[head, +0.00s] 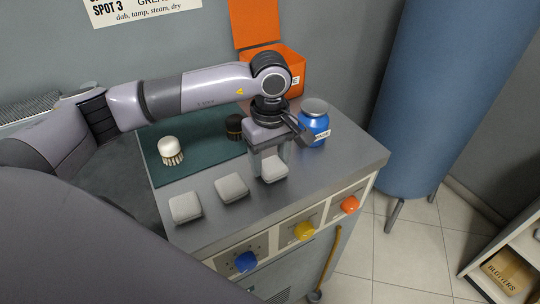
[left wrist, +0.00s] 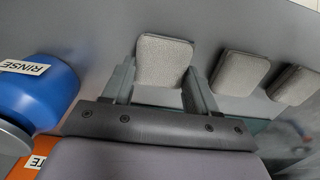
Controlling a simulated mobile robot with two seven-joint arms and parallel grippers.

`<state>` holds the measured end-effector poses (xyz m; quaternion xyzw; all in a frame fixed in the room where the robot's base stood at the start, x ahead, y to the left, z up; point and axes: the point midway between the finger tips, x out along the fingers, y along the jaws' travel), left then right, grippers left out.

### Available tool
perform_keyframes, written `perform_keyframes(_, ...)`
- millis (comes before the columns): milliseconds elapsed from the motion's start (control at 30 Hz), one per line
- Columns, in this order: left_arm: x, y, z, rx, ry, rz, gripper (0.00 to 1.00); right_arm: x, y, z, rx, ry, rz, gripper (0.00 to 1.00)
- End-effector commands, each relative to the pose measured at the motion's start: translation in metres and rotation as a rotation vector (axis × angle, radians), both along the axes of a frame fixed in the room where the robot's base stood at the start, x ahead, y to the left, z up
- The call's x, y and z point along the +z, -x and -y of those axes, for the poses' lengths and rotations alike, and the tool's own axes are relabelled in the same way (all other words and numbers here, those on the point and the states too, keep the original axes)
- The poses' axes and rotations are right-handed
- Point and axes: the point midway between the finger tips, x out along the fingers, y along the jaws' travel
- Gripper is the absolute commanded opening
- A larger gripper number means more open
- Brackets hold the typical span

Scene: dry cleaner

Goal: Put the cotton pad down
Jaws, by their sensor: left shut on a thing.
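My left gripper (head: 270,158) points down over the front right of the steel worktop (head: 330,160). It is shut on a whitish cotton pad (head: 273,169). In the left wrist view the held pad (left wrist: 163,62) sits between the two fingers. I cannot tell whether it touches the worktop. Two similar pads lie to its left, one in the middle (head: 231,188) and one at the left (head: 185,207). They also show at the right of the left wrist view, nearer (left wrist: 238,73) and farther (left wrist: 294,86). My right gripper is not in view.
A blue jar labelled RINSE (left wrist: 38,86) stands close to the gripper; the head view shows it too (head: 314,126). An open orange box (head: 292,68) stands behind. A green mat (head: 200,160) holds a white-topped brush (head: 170,150) and a dark brush (head: 234,127). Coloured knobs line the front.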

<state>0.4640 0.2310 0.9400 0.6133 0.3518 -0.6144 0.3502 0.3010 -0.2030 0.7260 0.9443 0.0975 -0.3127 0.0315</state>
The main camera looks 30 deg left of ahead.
Motion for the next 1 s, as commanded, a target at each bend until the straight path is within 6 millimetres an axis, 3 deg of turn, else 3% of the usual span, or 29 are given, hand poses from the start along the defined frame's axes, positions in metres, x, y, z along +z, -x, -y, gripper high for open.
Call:
perform_keyframes(367,-0.006,-0.001,0.0,0.0,0.0,0.002,0.25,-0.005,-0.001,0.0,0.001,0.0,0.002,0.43)
perform_keyframes(400,-0.003,-0.001,0.0,0.0,0.001,0.002,0.71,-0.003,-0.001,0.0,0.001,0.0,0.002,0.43)
perform_keyframes(433,-0.003,-0.001,0.0,0.0,0.001,0.002,0.81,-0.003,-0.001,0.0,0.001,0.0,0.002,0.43)
perform_keyframes(467,-0.003,-0.001,0.0,0.0,0.001,0.002,0.84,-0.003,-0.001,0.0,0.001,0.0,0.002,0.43)
perform_keyframes(867,0.003,-0.001,0.0,0.0,0.001,0.004,0.84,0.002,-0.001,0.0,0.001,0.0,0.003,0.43)
perform_keyframes(1000,0.026,-0.002,0.0,0.001,0.001,0.008,0.84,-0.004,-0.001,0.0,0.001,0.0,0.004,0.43)
